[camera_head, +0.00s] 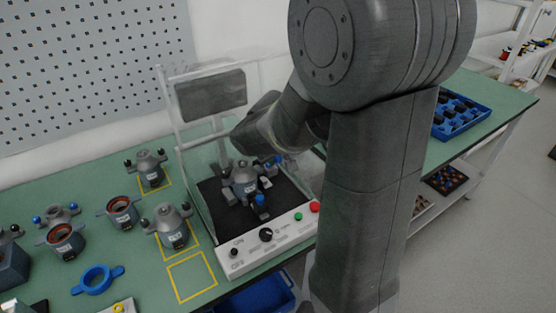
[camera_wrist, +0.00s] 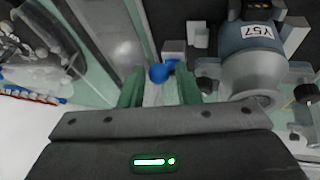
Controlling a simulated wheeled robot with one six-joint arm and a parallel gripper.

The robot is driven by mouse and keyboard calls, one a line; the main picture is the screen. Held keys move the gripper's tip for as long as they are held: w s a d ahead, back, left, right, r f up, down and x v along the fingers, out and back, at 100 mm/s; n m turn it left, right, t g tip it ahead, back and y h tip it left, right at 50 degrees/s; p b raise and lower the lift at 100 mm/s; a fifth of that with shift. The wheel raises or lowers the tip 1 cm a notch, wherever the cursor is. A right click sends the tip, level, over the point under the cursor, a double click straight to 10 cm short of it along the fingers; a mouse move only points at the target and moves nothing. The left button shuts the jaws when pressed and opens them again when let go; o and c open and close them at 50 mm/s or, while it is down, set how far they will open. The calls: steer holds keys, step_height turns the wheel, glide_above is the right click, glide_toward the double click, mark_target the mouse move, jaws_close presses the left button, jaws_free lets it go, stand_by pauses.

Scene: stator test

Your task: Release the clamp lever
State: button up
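A clamp lever with a blue ball knob (camera_wrist: 159,73) shows in the wrist view, beside a grey stator housing (camera_wrist: 255,60) labelled Y57. My gripper (camera_wrist: 159,88) has its two green fingers apart, one on each side of the knob's line. The knob shows in the gap near the fingertips, with no finger seen touching it. In the head view the housing (camera_head: 243,183) stands on the black bed of the test station (camera_head: 285,232). A blue clamp part (camera_head: 260,201) is in front of it and another (camera_head: 275,160) is behind, close to my arm. My fingertips are hidden there.
The station has a clear raised cover (camera_head: 178,108) and a front panel with a dial and buttons. A blue ring (camera_head: 97,280) lies at front left. A blue tray (camera_head: 460,112) is at the right.

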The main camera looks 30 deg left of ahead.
steer(key=shift+x, duration=1.05)
jaws_close()
steer(key=shift+a+r, duration=0.1)
steer(key=shift+r, duration=0.05)
